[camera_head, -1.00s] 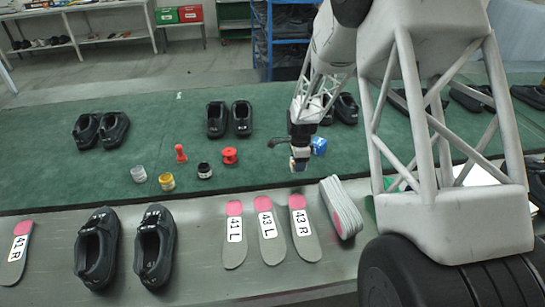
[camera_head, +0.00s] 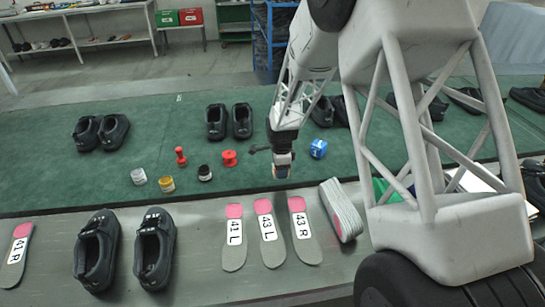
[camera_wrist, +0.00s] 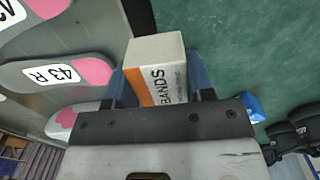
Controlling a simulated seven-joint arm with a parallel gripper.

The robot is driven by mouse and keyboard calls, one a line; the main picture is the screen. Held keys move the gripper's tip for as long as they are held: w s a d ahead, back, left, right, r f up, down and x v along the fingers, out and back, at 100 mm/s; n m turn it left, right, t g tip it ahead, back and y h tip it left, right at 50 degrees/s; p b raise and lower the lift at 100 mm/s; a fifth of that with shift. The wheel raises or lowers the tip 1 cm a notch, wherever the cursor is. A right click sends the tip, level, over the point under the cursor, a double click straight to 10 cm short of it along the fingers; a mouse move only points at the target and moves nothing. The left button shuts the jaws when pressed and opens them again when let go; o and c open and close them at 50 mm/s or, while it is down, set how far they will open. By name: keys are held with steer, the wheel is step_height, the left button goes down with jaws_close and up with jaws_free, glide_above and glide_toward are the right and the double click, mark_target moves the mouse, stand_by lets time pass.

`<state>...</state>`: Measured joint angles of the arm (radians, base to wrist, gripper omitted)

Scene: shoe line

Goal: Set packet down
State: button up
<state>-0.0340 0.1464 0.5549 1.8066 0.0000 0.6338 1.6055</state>
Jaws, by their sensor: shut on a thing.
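My gripper (camera_head: 282,170) hangs above the near edge of the green mat, over the strip beyond the insoles. In the wrist view it is shut on a small box-shaped packet (camera_wrist: 158,80), white and orange with the word "BANDS". Two blue fingers grip its sides. In the head view the packet (camera_head: 281,172) is small at the tip of the gripper, and I cannot tell whether it touches the surface below.
Insoles 41 L (camera_head: 234,240), 43 L (camera_head: 268,235) and 43 R (camera_head: 304,232) lie nearby on the grey bench. A stack of insoles (camera_head: 342,210) is to their right. A blue cube (camera_head: 318,148), a red spool (camera_head: 229,158) and small jars (camera_head: 204,172) sit on the green mat (camera_head: 110,175).

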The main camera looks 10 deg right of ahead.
steer(key=w, duration=0.5)
steer(key=w+f, duration=0.1)
steer(key=w, duration=0.9)
steer(key=shift+w+a+f, duration=0.25)
steer(key=shift+w, duration=0.15)
steer(key=shift+f, duration=1.75)
steer(key=shift+f, duration=0.15)
steer(key=o, duration=1)
steer(key=shift+c, duration=0.2)
step_height(320, 180, up, 12)
